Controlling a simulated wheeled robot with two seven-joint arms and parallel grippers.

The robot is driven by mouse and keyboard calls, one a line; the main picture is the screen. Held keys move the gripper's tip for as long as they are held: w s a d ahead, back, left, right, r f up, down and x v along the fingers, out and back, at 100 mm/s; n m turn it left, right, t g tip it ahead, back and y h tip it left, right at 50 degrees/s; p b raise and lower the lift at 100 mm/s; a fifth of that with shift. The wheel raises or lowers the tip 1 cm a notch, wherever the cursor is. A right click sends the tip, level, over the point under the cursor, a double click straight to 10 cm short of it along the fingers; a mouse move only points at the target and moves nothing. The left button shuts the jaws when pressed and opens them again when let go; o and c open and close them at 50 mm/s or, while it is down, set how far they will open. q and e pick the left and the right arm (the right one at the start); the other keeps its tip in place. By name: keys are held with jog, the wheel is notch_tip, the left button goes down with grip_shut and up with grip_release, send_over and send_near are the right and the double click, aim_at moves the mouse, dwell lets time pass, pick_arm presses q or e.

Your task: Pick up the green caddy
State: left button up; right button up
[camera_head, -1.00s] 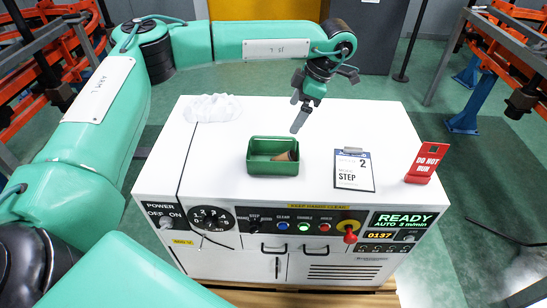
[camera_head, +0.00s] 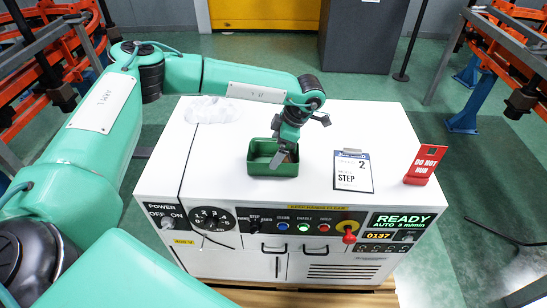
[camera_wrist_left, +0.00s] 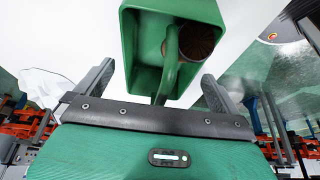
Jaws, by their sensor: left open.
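The green caddy (camera_head: 272,168) is an open box on the white cabinet top, with a brown round item (camera_wrist_left: 196,40) inside it. In the left wrist view the caddy (camera_wrist_left: 143,62) has a green handle bar (camera_wrist_left: 172,62) across its middle. My left gripper (camera_head: 277,158) is over the caddy in the head view and hides part of its inside. In the left wrist view its two fingers (camera_wrist_left: 158,82) are apart, one on each side of the caddy's near end, with nothing held. Whether the fingers touch the caddy cannot be told. My right gripper is not in view.
The white cabinet (camera_head: 215,158) carries a clipboard (camera_head: 353,171) and a red sign (camera_head: 425,164) right of the caddy. A crumpled clear plastic piece (camera_head: 212,109) lies at the back left. Knobs and buttons line the front panel (camera_head: 290,225).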

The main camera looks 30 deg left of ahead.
pick_arm(q)
jog(key=shift+a+f, duration=0.1)
jog(key=shift+f, duration=0.25)
jog(key=c, duration=1)
jog(key=shift+o, duration=0.2)
jog(key=shift+r, duration=0.15)
